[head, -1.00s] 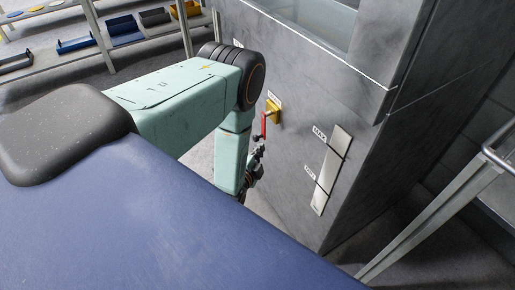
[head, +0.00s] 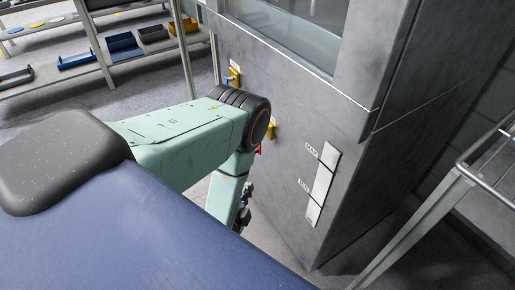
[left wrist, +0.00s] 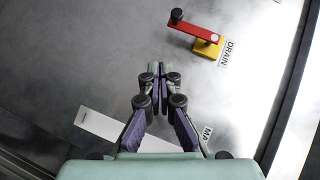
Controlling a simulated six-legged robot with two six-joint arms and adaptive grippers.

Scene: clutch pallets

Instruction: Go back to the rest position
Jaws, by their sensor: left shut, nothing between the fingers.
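My left gripper (left wrist: 159,78) is shut and empty in the left wrist view, in front of the grey machine wall. In the head view my left gripper (head: 241,215) shows partly below my mint-green arm, beside the grey cabinet (head: 290,130). A red lever on a yellow valve (left wrist: 207,46), labelled DRAIN, sits on the wall at the upper right of the left wrist view, apart from the fingers. In the head view the arm hides most of this valve (head: 272,130). My right gripper is in neither view.
A white level strip (head: 322,184) with MAX and MIN labels is on the cabinet. Another yellow valve (head: 233,77) is farther left. Shelves with blue trays (head: 123,46) stand at the back left. A metal rail frame (head: 430,215) stands at the right. Floor shows between shelves and cabinet.

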